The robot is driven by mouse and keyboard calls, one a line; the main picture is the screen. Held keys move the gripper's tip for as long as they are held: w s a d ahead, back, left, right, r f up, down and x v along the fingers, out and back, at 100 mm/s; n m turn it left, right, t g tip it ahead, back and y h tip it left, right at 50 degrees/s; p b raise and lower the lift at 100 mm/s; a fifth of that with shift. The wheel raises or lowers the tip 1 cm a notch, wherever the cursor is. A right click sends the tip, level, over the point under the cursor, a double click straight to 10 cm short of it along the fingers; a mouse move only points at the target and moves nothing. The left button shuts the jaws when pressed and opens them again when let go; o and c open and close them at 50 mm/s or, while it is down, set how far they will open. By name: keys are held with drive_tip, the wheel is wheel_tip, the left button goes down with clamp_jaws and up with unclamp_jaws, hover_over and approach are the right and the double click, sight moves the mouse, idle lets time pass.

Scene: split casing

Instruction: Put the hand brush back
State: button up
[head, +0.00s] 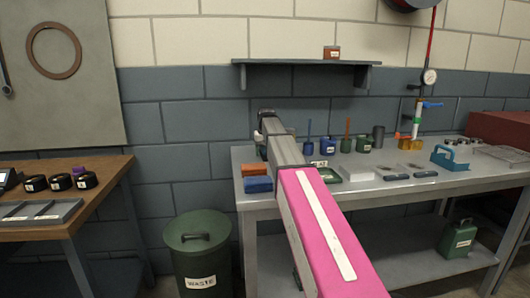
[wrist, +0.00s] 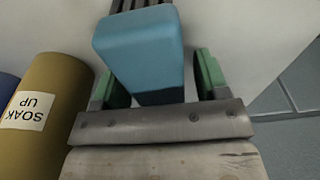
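A blue block-like piece with rounded edges and dark ridges at its far end (wrist: 140,50) lies between my gripper's green fingers in the wrist view. It may be the hand brush, but I cannot tell for sure. My gripper (wrist: 160,85) has its fingers apart on either side of it. A pale gap shows between the blue piece and the right finger; the left finger is close to or touching it. In the head view my arm hides most of the gripper, which is over the left end of the grey bench (head: 400,190).
A mustard canister labelled "SOAK UP" (wrist: 45,110) stands close left of my gripper in the wrist view. In the head view, several pots, a teal carrier (head: 450,158) and small parts stand on the bench. A green waste bin (head: 197,250) is on the floor. A shelf (head: 300,62) hangs above.

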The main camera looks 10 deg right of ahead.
drive_tip(key=r, duration=0.4)
drive_tip(key=s+r, duration=0.1)
drive_tip(key=r, duration=0.7)
drive_tip(key=shift+s+r, duration=0.1)
drive_tip(key=shift+s, duration=0.15)
idle(1.0)
